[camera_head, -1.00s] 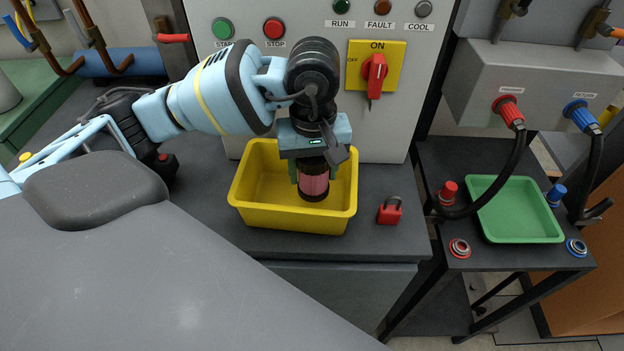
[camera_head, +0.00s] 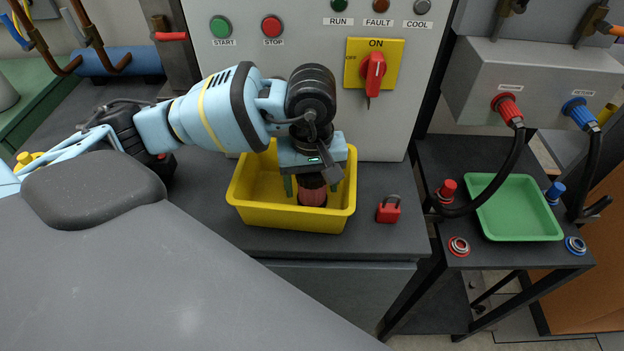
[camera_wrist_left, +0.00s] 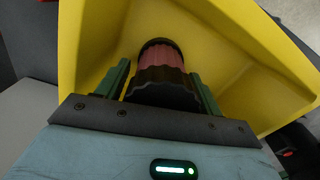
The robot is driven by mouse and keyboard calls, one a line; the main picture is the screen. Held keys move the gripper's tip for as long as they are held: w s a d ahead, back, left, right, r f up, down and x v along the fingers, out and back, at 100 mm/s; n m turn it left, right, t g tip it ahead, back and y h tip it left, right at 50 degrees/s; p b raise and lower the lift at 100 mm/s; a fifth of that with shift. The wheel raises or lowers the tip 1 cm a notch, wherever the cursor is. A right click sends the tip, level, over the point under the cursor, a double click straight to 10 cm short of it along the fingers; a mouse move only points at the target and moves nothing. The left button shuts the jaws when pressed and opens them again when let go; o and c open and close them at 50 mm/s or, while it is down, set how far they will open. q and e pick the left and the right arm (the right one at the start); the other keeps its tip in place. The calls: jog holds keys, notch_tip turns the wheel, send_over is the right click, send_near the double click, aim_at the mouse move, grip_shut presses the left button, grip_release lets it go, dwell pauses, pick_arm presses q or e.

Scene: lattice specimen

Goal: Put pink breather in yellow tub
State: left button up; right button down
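The pink breather (camera_head: 312,195), a ribbed cylinder with dark ends, stands inside the yellow tub (camera_head: 262,213), in its right half. In the left wrist view the pink breather (camera_wrist_left: 163,56) shows between the fingers, its near dark end towards me. The yellow tub (camera_wrist_left: 225,40) surrounds it there. My left gripper (camera_head: 312,187) reaches down into the tub over the breather. Its green fingers are spread on either side, with a small gap to the breather. The gripper's palm hides the breather's top in the head view. My right gripper is not in view.
The tub stands on a dark bench against a grey panel with a red rotary switch (camera_head: 374,69). A red padlock (camera_head: 388,209) lies right of the tub. A green tray (camera_head: 513,208) and hoses are on a side stand. Free bench lies left of the tub.

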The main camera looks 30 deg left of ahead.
pick_arm(q)
jog(key=shift+o, duration=0.4)
jog(key=shift+r, duration=0.1)
jog(key=shift+r, duration=0.25)
notch_tip(320, 180, up, 12)
jog(key=shift+f, duration=0.15)
